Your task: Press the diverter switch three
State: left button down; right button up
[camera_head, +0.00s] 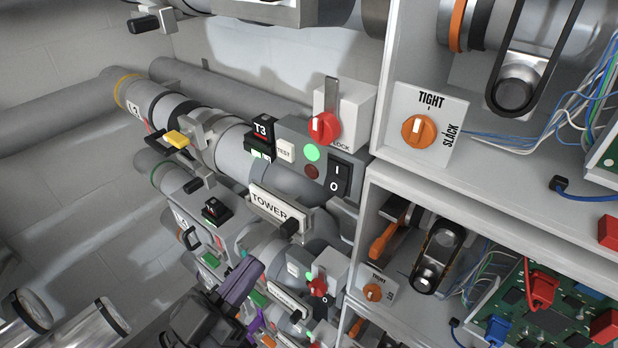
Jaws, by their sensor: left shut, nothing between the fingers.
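The top tube unit carries a black T3 tag (262,130) and a grey control panel (290,132). On the panel are a white TEST button (285,150), a lit green lamp (312,152), a dark red lamp (311,172) and a black I/O rocker switch (338,176). No label reading "diverter" is legible. My left gripper (243,283), dark grey-purple, is at the bottom centre, shut and empty. In the picture it is below the TOWER plate (269,206) and in front of the lower units, apart from the T3 panel. My right gripper is not in view.
A red LOCK knob (323,128) sits above the rocker. A yellow-handled lever (177,139) sticks out at the left. Lower tube units (320,268) repeat the panel layout. Cabinets with TIGHT/SLACK dials (418,130) stand at the right.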

pick_arm(q)
jog(key=p, duration=0.4)
send_near(333, 178)
notch_tip(333, 178, up, 4)
jog(key=w+d, duration=0.1)
jog(key=w, duration=0.1)
jog(key=shift+w+d+f, duration=0.3)
jog(key=shift+w+d, duration=0.25)
jog(key=shift+w, duration=0.05)
jog(key=shift+w+d+f, duration=0.3)
jog(key=shift+w+d, duration=0.2)
jog(key=shift+w, duration=0.1)
jog(key=shift+w+d+f, duration=0.15)
jog(key=shift+w+d, duration=0.05)
jog(key=shift+w, duration=0.05)
